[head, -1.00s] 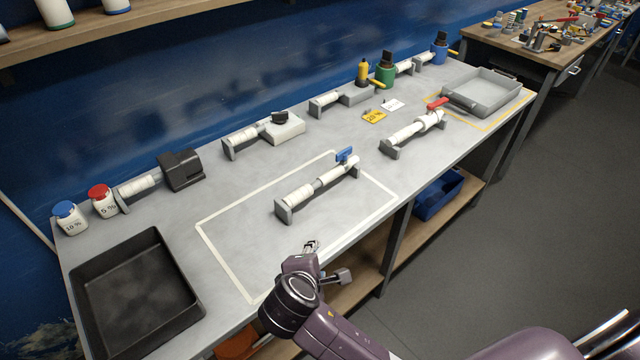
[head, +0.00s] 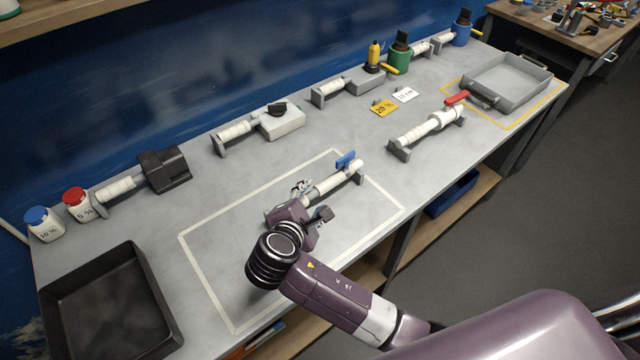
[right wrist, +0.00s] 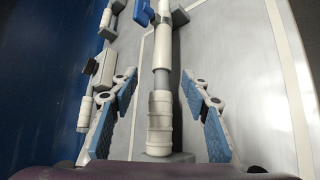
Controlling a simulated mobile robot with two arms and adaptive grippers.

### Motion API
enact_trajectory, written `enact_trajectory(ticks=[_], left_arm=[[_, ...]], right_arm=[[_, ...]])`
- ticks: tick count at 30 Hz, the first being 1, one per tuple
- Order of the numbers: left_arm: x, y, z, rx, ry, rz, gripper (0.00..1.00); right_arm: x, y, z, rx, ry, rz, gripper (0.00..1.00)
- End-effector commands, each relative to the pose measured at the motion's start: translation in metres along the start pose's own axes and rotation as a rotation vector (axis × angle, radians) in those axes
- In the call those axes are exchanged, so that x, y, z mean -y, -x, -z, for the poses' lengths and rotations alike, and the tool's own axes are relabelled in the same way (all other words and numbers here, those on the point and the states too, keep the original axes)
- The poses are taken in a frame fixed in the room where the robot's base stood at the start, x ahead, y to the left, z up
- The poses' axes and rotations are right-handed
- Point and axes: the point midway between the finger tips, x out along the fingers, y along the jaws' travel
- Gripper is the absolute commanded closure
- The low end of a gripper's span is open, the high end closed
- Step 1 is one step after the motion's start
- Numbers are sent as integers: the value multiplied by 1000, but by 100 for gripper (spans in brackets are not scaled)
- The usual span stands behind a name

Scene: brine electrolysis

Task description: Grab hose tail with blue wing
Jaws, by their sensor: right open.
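The hose tail with the blue wing (head: 346,160) lies inside the white-outlined rectangle on the grey bench, its white body (head: 325,188) running toward the front left. In the right wrist view its white ribbed end (right wrist: 160,125) is upright in the picture between the fingers, with the blue wing (right wrist: 145,12) at the top. My right gripper (head: 301,187) is open over the near end of this piece and hides part of it. In the right wrist view its fingers (right wrist: 158,98) stand apart on both sides of the tail, with gaps. My left gripper is not in view.
A similar piece with a red wing (head: 457,98) lies to the right, near a grey tray (head: 548,72). A black tray (head: 150,262) is at the left front. Several fittings line the back wall. Two bottles (head: 76,204) stand at the far left.

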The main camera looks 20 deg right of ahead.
Motion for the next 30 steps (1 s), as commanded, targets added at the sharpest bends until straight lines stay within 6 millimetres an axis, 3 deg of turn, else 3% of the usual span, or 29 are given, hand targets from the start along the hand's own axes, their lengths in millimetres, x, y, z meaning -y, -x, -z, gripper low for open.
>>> enact_trajectory(ticks=[6,10,15,22,30], left_arm=[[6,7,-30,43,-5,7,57],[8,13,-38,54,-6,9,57],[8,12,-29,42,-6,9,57],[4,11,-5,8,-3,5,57],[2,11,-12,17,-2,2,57]], right_arm=[[1,-26,-3,3,2,1,57],[2,-47,-5,4,1,2,57],[3,-64,-3,1,-1,1,57],[3,-65,-2,-1,-2,0,57],[3,-65,-2,-1,-1,1,84]])
